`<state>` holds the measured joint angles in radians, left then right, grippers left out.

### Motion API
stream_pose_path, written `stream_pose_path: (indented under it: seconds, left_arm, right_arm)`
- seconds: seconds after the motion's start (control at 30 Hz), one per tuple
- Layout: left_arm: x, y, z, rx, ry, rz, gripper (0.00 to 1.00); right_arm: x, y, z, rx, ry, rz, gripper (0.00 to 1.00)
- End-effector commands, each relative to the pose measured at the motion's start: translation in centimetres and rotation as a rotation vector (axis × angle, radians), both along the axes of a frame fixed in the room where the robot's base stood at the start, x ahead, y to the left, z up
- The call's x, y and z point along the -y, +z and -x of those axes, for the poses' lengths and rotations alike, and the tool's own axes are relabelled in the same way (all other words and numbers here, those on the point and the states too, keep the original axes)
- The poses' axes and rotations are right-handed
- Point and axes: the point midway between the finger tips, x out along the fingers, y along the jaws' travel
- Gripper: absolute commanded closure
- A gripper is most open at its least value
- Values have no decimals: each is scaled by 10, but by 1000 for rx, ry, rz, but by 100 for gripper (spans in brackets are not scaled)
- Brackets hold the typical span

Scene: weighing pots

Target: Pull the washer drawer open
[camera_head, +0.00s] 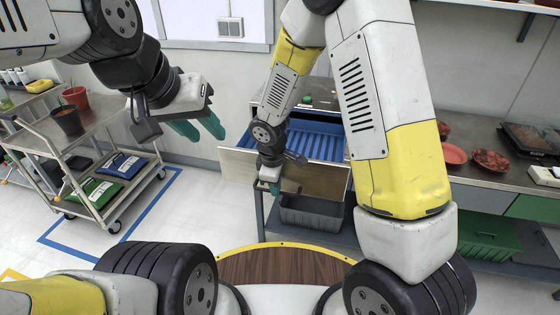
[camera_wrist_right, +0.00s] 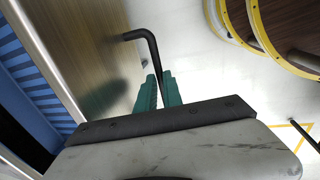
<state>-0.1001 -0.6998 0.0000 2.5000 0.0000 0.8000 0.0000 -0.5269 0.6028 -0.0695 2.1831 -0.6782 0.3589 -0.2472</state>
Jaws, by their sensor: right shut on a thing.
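The washer drawer (camera_head: 320,182) stands pulled out below the worktop at centre, its blue ribbed inside (camera_head: 318,144) showing from above. Its flat front panel also shows in the right wrist view (camera_wrist_right: 95,60). My right gripper (camera_head: 274,188) is at the outer side of that front. In the right wrist view the gripper (camera_wrist_right: 159,82) is shut on the black bent bar handle (camera_wrist_right: 150,44), its teal fingers on either side of the bar. My left gripper (camera_head: 203,129) hangs in the air at left, away from the drawer, its teal fingers apart and empty.
A grey bin (camera_head: 312,215) sits on the shelf below the drawer. A cart (camera_head: 90,153) with plant pots and bags stands at left. Red dishes (camera_head: 491,161) and a scale (camera_head: 528,140) lie on the right counter. Open floor lies between cart and bench.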

Motion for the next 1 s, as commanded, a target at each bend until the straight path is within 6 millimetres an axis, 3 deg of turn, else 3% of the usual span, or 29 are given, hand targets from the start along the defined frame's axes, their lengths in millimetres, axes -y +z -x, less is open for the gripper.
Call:
stream_pose_path:
  seconds: [0.2, 0.53, 0.57, 0.67, 1.0]
  left_arm:
    - [0, 0, 0, 0, 0, 0, 64]
    - [0, 0, 0, 0, 0, 0, 64]
    - [0, 0, 0, 0, 0, 0, 64]
    - [0, 0, 0, 0, 0, 0, 64]
    - [0, 0, 0, 0, 0, 0, 64]
  right_arm:
    - [-3, 1, 11, 3, 0, -1, 100]
    - [-4, 1, 12, 3, -1, -1, 100]
    - [-4, 1, 12, 3, -1, -1, 87]
    - [-4, 1, 12, 2, -1, -2, 68]
    - [-3, 2, 13, 2, -1, -1, 68]
